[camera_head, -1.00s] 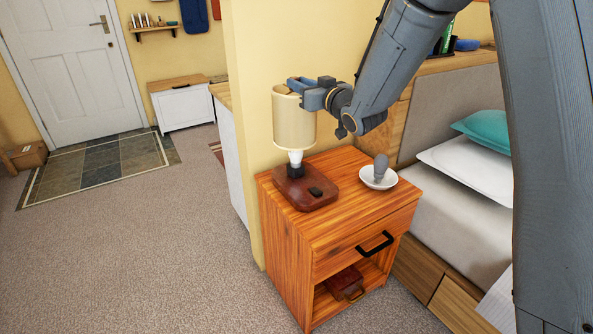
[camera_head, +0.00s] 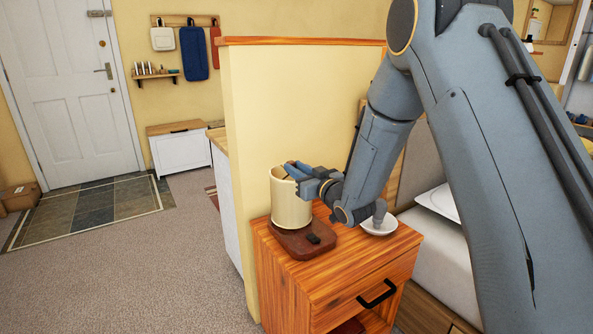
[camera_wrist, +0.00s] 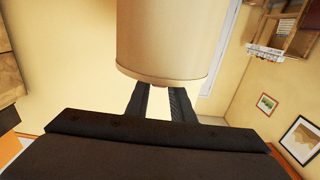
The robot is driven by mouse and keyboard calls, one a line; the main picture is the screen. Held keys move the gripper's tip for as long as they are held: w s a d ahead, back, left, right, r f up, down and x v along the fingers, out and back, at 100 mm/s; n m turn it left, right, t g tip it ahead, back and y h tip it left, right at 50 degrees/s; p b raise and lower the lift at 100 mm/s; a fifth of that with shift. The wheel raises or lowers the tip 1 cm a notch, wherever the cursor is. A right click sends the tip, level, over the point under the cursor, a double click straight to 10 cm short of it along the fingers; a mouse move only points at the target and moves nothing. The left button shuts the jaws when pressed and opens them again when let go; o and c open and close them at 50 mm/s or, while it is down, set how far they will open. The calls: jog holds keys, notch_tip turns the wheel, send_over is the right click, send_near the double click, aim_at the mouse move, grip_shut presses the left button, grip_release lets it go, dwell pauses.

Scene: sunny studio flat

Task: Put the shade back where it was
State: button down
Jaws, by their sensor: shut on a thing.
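The cream cylindrical shade (camera_head: 291,203) is upright over the lamp's dark wooden base (camera_head: 291,243) on the nightstand. The bulb is hidden, and I cannot tell whether the shade rests on the lamp. My gripper (camera_head: 295,172) is shut on the shade's upper rim at its right side. In the wrist view the shade (camera_wrist: 170,40) fills the top middle, with the two dark fingers (camera_wrist: 162,98) reaching to its rim.
The orange wooden nightstand (camera_head: 335,270) also bears a white dish (camera_head: 379,227) with a grey bulb-like thing, close under my arm. A yellow wall end (camera_head: 262,130) stands right behind the lamp.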

jog(key=shift+f+b, duration=0.3)
jog(key=shift+f, duration=0.3)
jog(key=c, duration=1.5)
grip_release()
jog(key=shift+c, duration=0.2)
jog(key=s+d+f+m+g+h, duration=0.15)
jog(key=s+d+g+h, duration=0.25)
jog(key=s+d, duration=0.55)
jog(key=s+d+f+m+g+h, duration=0.1)
jog(key=s+d+m+g+h, duration=0.15)
jog(key=s+d+h, duration=0.65)
jog(key=s+a+r+m+g+y, duration=0.1)
jog(key=s+g, duration=0.7)
jog(key=s, duration=1.8)
jog(key=a+r+y+p, duration=0.1)
jog(key=y, duration=0.1)
jog(key=shift+y, duration=0.3)
